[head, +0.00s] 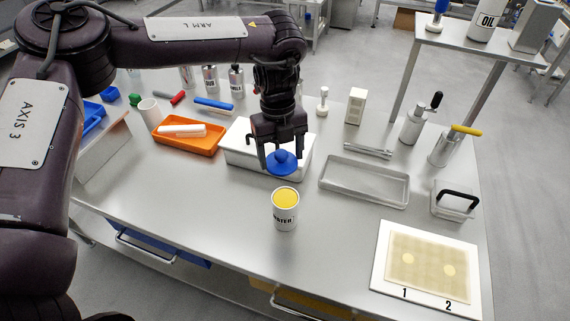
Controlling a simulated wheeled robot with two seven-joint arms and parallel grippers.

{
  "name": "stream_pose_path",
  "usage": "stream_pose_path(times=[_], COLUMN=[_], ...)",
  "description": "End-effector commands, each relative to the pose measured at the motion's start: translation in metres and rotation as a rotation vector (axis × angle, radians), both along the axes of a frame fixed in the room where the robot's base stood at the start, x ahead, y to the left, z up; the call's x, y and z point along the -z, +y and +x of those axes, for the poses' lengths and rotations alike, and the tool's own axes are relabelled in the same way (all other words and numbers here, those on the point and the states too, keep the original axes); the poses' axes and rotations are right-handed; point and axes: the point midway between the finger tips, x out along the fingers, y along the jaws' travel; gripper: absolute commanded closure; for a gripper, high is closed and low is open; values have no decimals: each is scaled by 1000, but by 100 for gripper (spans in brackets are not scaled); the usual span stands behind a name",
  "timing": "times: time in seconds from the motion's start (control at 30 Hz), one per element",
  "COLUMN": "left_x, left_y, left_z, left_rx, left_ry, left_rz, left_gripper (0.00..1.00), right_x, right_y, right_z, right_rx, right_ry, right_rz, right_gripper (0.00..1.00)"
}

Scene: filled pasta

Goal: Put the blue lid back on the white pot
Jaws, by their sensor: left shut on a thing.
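The blue lid (283,166) is a round disc with a knob on top. My left gripper (284,155) is shut on the blue lid and holds it up off the table, just behind the white pot in the picture. The white pot (286,218) stands upright on the table, open at the top, with yellow contents and dark lettering partly reading "WATER". The lid and the pot's rim look apart. My right gripper is not in view.
A white tray (235,158) lies behind the lid, and an orange tray (212,148) is left of it. A metal tray (395,199) is to the right. A white board (379,281) with a pasta sheet is at front right. Bare table surrounds the pot's front.

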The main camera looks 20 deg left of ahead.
Motion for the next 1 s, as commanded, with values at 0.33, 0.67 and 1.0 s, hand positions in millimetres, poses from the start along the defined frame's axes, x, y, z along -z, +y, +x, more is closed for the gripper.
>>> stream_pose_path(times=[0.33, 0.67, 1.0], left_x=[29, 43, 65], left_y=[-11, -14, -14], left_z=[-10, -13, -13], left_rx=[907, 1241, 1242], left_ry=[2, -2, -2], left_rz=[-1, -2, 0], left_gripper=[56, 56, 56], right_x=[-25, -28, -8], right_y=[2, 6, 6], right_z=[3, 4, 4], right_rx=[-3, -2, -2], right_ry=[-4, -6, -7], right_rz=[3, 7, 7], right_gripper=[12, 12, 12])
